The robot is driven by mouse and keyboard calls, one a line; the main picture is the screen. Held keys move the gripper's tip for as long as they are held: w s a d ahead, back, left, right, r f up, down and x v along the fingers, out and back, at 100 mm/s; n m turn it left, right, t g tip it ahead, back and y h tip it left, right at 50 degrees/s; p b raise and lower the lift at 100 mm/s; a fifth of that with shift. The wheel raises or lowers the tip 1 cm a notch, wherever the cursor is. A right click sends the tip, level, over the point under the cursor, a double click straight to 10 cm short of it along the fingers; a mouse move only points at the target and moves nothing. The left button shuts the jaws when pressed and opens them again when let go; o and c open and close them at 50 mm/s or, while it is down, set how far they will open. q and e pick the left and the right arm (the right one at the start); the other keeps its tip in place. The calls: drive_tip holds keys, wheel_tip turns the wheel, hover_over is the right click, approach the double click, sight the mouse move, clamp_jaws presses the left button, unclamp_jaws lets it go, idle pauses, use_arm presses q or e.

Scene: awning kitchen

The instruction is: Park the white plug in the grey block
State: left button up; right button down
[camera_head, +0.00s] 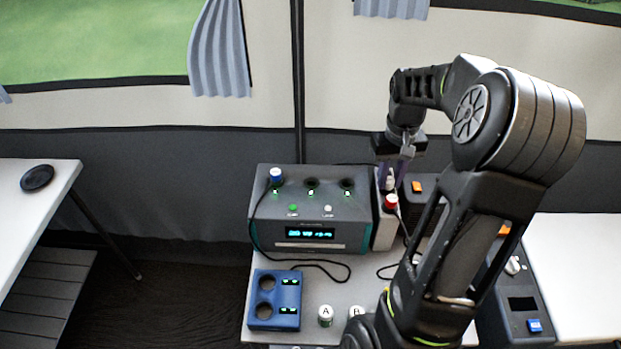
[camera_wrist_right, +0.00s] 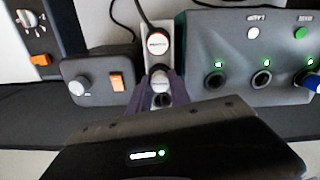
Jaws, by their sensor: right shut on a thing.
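The white plug (camera_head: 390,184) is between the fingers of my right gripper (camera_head: 389,171), over the far end of the light grey block (camera_head: 385,236). In the right wrist view, the white plug (camera_wrist_right: 160,81) sits between the purple fingers of my right gripper (camera_wrist_right: 162,92), with a dark round opening close by it. I cannot tell whether its tip is inside that opening. A plug with a red top (camera_head: 391,202) stands in the same block, nearer the front; it also shows in the right wrist view (camera_wrist_right: 157,43). My left gripper is not in view.
A grey console (camera_head: 312,215) with several sockets and a blue plug (camera_head: 276,175) stands left of the block. A dark box with an orange switch (camera_head: 417,187) is close on the right. Black cables, a blue two-hole holder (camera_head: 262,322) and white lettered pieces (camera_head: 325,316) lie in front.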

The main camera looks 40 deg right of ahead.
sight(390, 180)
drive_tip(key=shift+f, duration=0.1)
drive_tip(key=c, duration=1.1)
unclamp_jaws()
drive_tip(key=shift+o, duration=0.3)
drive_tip(key=shift+o, duration=0.8)
drive_tip(key=shift+r+p, duration=2.75)
drive_tip(key=shift+r, duration=0.75)
